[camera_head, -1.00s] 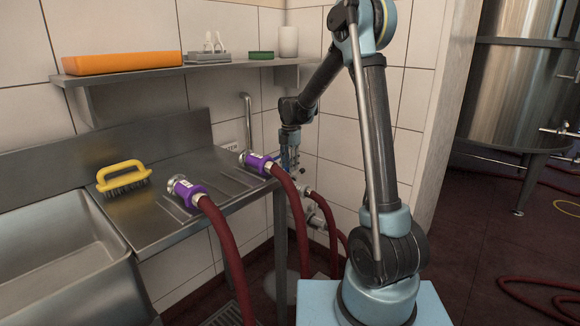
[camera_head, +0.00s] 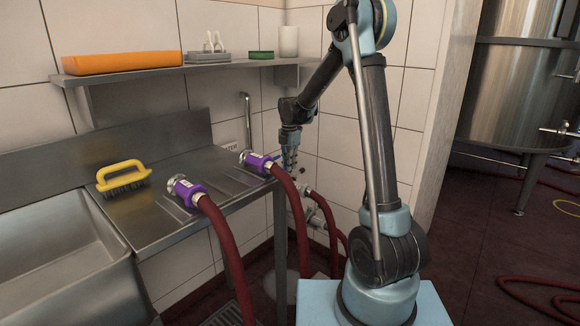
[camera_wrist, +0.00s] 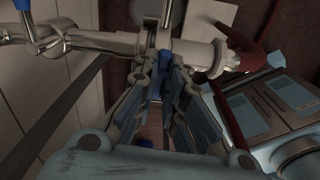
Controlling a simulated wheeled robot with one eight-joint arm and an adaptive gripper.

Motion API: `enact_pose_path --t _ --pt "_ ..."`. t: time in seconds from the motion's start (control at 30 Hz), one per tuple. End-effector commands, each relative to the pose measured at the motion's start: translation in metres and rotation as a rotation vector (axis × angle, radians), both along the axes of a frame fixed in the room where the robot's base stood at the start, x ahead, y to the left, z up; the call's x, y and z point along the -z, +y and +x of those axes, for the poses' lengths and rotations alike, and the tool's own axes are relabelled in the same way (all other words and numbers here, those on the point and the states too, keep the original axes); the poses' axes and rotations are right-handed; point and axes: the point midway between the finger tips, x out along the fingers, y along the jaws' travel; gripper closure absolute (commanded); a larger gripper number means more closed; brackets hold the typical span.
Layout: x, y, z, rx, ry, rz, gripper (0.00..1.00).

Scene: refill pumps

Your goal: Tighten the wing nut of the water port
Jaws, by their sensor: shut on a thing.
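The steel water port pipe (camera_wrist: 105,42) runs across the top of the wrist view, with a clamp (camera_wrist: 150,42) around its joint. My gripper (camera_wrist: 165,62) reaches up to this clamp, its two fingers close together and shut on the wing nut. The fingertips hide most of the nut, so its angle cannot be told. In the head view my gripper (camera_head: 289,158) points down beside the wall, behind the end of the steel counter. The port is mostly hidden there by hoses and the gripper.
A blue valve handle (camera_wrist: 24,8) sits on the pipe at left. Two red hoses with purple grips (camera_head: 188,190) (camera_head: 258,163) lie over the counter edge (camera_head: 160,258). A yellow brush (camera_head: 122,177) stands on the counter. Another hose (camera_wrist: 245,50) joins the pipe at right.

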Motion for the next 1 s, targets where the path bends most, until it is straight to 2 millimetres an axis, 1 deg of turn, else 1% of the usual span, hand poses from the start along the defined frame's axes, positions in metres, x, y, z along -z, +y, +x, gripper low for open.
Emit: enact_pose_path --t 0.27,1.0 --pt "-0.0001 -0.0009 -0.0004 0.208 -0.001 -0.001 1.0" --pt "-0.0001 -0.001 -0.0007 0.912 -0.004 0.002 1.0"
